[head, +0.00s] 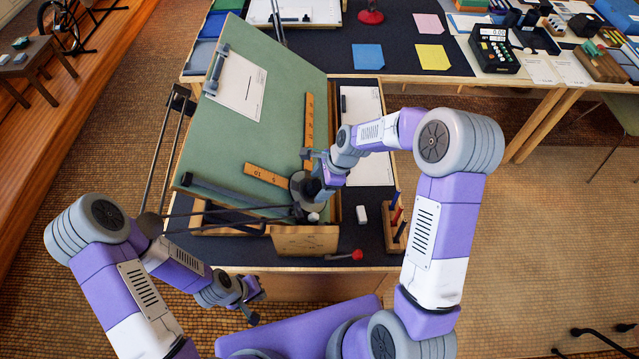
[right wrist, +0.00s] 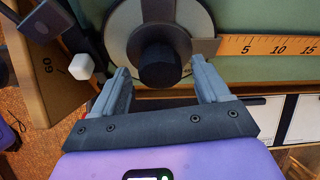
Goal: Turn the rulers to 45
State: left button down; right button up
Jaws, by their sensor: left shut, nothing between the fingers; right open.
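A green drafting board (head: 275,90) stands tilted on the dark table. Its drafting head (right wrist: 120,25) is a round disc with a black knob (right wrist: 160,66) in the middle. Two wooden rulers leave the head: one (head: 309,118) runs up the board and the other (head: 265,174) runs to the left. The rulers look about square to each other. My right gripper (right wrist: 162,74) is open, with its fingers on either side of the knob and a gap at each side. In the head view my right gripper partly hides the drafting head. My left gripper (head: 250,302) is shut and empty, low in front of the table.
A white paper (head: 235,88) lies on the board. A pen stand (head: 394,238), a white eraser (head: 361,214) and a red-ended tool (head: 350,256) are right of and in front of the board. A wooden piece marked 60 (right wrist: 35,75) stands near the head.

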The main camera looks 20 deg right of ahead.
grip_shut()
dwell(0.5)
